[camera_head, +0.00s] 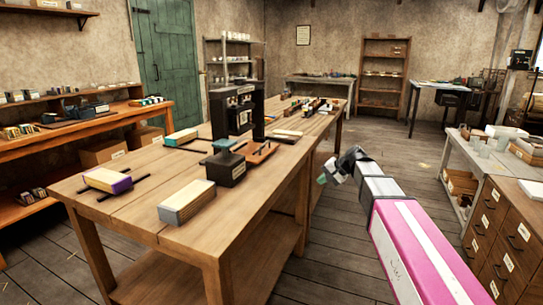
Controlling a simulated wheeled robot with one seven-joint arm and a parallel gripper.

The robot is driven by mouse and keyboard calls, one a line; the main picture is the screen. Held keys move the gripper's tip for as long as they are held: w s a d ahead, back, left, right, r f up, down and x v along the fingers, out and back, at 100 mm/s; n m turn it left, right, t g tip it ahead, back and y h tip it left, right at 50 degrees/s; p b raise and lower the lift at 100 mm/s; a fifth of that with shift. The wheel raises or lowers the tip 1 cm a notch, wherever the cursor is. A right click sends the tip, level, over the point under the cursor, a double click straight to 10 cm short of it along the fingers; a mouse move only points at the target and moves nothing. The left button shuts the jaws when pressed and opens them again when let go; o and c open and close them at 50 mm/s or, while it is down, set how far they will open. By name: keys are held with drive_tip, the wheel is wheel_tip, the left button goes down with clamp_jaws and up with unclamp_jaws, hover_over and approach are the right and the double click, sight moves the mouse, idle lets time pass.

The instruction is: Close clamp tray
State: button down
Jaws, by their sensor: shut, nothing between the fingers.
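My gripper (322,180) hangs at the end of my arm, just off the right side of the wooden workbench, apart from everything on it. It is small here and appears shut and empty. A black press-like machine (232,112) stands on the middle of the bench. In front of it are a dark box with a greenish top (224,168) and a low brown tray-like piece (262,152) with dark parts on it. I cannot tell for sure which part is the clamp tray, or whether it is open.
The bench (140,222) also holds a cream and purple block (108,181) on dark rails, a cream and grey block (187,202) and a cream and green block (181,137). A drawer cabinet (500,225) stands at right. Floor (400,150) beyond my arm is clear.

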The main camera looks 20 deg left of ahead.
drive_tip(key=w+a+r+g+y, duration=0.1)
drive_tip(key=w+a+r+y, duration=0.15)
drive_tip(key=a+r, duration=0.85)
approach(262, 155)
drive_tip(key=shift+y, duration=0.25)
wheel_tip(262, 155, down, 4)
drive_tip(key=shift+w+d+f, duration=0.1)
drive_tip(key=shift+w+d, duration=0.05)
drive_tip(key=shift+d, duration=0.05)
drive_tip(key=a, duration=0.3)
drive_tip(key=shift+w+a+f, duration=0.15)
drive_tip(key=shift+a, duration=0.65)
drive_tip(key=a, duration=0.4)
drive_tip(key=shift+w+a, duration=0.2)
drive_tip(key=shift+d, duration=0.1)
